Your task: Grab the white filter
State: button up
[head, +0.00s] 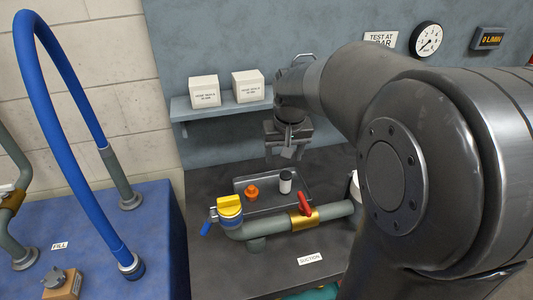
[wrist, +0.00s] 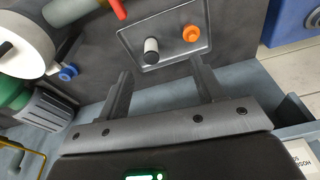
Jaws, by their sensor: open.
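A small white cylinder with a dark end, which looks like the white filter (head: 285,184), stands in a shallow grey metal tray (head: 301,203). It also shows in the wrist view (wrist: 151,57), in the tray (wrist: 169,67) beside an orange knobbed part (wrist: 191,33). The orange part (head: 252,192) is left of it in the head view. My gripper (head: 285,156) is open and empty, above and behind the tray. In the wrist view my gripper's fingers (wrist: 160,75) are spread apart, short of the tray, with the white cylinder beyond the gap.
A pipe with a yellow cap (head: 229,207) and a red-handled valve (head: 304,204) runs in front of the tray. A large white round body (wrist: 25,48) stands to the side. A shelf (head: 222,111) with two white boxes is behind. A blue hose (head: 62,130) arches at left.

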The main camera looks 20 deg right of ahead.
jog(key=g, duration=0.2)
send_over(286, 176)
jog(key=w, duration=0.1)
jog(key=shift+m, duration=0.4)
jog(key=f, duration=1.2)
jog(key=shift+d+f, duration=0.25)
jog(key=shift+f, duration=0.1)
notch_tip(286, 176, down, 11)
jog(key=shift+a+r, duration=0.1)
jog(key=shift+c, duration=0.2)
jog(key=c, duration=1)
jog(key=shift+r, duration=0.15)
